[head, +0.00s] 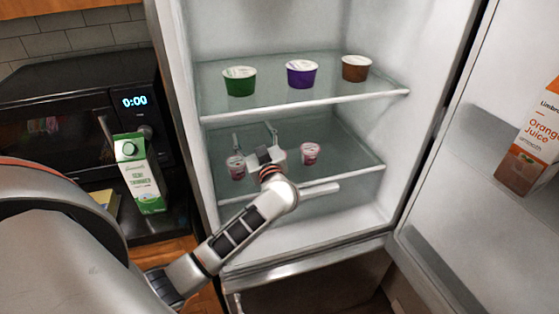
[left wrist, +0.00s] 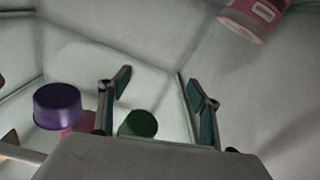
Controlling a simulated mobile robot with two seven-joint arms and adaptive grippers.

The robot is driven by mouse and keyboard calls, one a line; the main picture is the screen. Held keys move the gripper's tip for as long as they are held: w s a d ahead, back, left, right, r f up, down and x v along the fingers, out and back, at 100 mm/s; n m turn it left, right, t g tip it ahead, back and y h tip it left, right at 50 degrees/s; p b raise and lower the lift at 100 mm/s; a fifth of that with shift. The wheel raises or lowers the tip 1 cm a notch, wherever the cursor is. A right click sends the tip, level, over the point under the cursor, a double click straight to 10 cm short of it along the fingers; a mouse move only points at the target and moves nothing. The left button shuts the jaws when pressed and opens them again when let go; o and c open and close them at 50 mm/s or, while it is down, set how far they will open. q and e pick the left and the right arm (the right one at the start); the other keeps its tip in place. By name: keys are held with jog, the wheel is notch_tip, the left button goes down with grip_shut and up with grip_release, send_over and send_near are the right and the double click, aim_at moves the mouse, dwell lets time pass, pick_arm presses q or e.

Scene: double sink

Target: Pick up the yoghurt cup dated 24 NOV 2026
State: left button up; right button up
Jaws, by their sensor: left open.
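Two pink yoghurt cups stand on the lower fridge shelf in the head view: a left cup (head: 236,168) and a right cup (head: 310,153). Their dates are too small to read. My left gripper (head: 255,135) is open and empty inside the fridge, its fingers reaching between the two cups. In the left wrist view its open fingers (left wrist: 160,102) have nothing between them. One pink cup with a pale label (left wrist: 257,14) shows at the top right there, its print unreadable. Another pink shape (left wrist: 82,124) is partly hidden behind the purple tub. My right gripper is not in view.
Above, the upper glass shelf (head: 300,108) holds a green tub (head: 239,83), a purple tub (head: 301,75) and a brown tub (head: 356,69). The open door at right holds an orange juice carton (head: 530,145). A green-white carton (head: 140,177) stands by the microwave (head: 60,115).

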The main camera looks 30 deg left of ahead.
pick_arm(q)
jog(key=w+d+f+m+g+h+p, duration=0.1)
jog(key=w+d+f+m+g+h, duration=0.25)
jog(key=d+f+g+h, duration=0.5)
jog(key=shift+t+h, duration=0.65)
jog(key=shift+w+a+f, duration=0.8)
jog(key=shift+a+f, duration=0.1)
jog(key=shift+a, duration=0.1)
jog(key=shift+w+a+f, duration=0.75)
jog(key=shift+a+f, duration=0.15)
jog(key=shift+a, duration=0.1)
jog(key=shift+n, duration=0.25)
jog(key=shift+c, duration=0.5)
jog(key=c, duration=1.1)
